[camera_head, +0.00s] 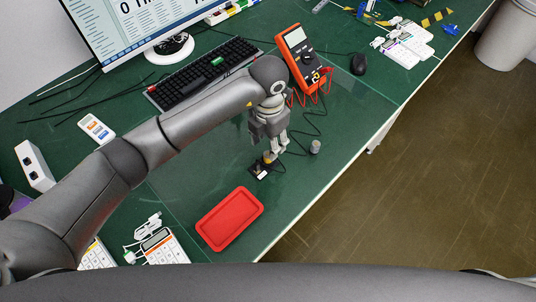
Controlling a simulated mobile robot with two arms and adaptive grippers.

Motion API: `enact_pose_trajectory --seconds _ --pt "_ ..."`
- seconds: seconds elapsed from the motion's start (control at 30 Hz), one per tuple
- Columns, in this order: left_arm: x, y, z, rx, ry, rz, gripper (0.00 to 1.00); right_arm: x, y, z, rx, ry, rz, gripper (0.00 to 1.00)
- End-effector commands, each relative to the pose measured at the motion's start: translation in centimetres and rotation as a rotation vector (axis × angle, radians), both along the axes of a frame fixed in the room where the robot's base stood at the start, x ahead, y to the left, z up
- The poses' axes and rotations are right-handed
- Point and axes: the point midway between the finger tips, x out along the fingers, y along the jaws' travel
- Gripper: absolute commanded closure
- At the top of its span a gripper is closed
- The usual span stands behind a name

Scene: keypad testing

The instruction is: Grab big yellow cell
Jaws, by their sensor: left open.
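A small yellow piece (267,158), which looks like the big yellow cell, stands on the green table at a small black part (259,171). I cannot tell whether it sits in that part or beside it. My left gripper (275,153) points down right at the yellow piece, with its fingers open. The fingers partly hide the piece, and I cannot tell whether they touch it. A small grey cylinder (315,147) stands to the right of the gripper. My right gripper is not in view.
A red tray (230,218) lies in front of the gripper. An orange multimeter (301,52) with red leads stands behind, near a black keyboard (203,74) and mouse (358,64). White keypads (160,247) lie at the front left. The table's right edge is close.

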Motion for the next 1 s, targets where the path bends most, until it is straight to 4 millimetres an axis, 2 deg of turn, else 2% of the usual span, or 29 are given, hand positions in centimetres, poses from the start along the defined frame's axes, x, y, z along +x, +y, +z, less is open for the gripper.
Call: enact_pose_trajectory --seconds 0.13,0.27,0.43,0.6,0.7,0.9,0.97,1.0 --pt "-0.3 0.1 -1.9 0.000 0.007 0.002 0.53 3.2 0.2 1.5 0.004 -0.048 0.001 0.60" --pt "-0.3 0.1 -3.8 -0.001 0.006 0.001 0.53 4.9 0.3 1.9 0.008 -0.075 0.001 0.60" --pt "-0.1 0.1 -4.8 -0.002 0.001 -0.001 0.53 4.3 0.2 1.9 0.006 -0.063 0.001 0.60" --pt "-0.1 0.1 -4.8 -0.002 0.001 -0.001 0.53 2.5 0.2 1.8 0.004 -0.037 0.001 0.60" --pt "-0.1 0.1 -4.8 -0.002 0.001 0.000 0.66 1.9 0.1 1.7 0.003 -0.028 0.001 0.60" --pt "-0.1 0.1 -4.8 -0.001 0.001 0.000 0.91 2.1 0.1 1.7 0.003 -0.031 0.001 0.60" --pt "-0.1 0.1 -4.8 -0.001 0.001 0.000 0.99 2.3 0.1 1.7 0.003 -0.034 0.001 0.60" --pt "-0.1 0.1 -4.8 -0.001 0.001 0.000 1.00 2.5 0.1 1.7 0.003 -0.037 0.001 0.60"
